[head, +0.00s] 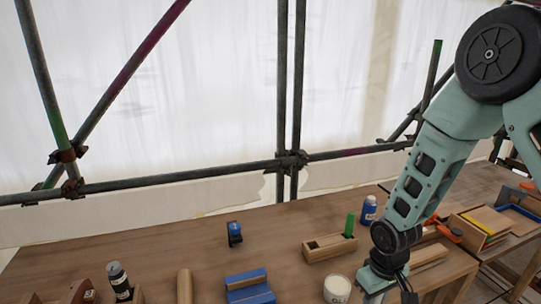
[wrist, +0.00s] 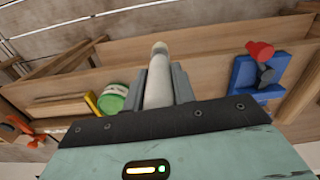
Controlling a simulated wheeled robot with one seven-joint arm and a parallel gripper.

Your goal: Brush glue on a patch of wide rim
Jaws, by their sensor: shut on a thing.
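My gripper (wrist: 160,88) is shut on a pale, rounded rod-like thing (wrist: 158,70) in the wrist view. I cannot make out the wide rim.
A wooden box with a green piece (head: 330,246) and a blue bottle (head: 369,208) stand behind the pot. A blue holder (head: 250,289) and a wooden dowel (head: 185,287) are left of it. Scaffold poles (head: 200,180) run behind the bench. The bench's back left is clear.

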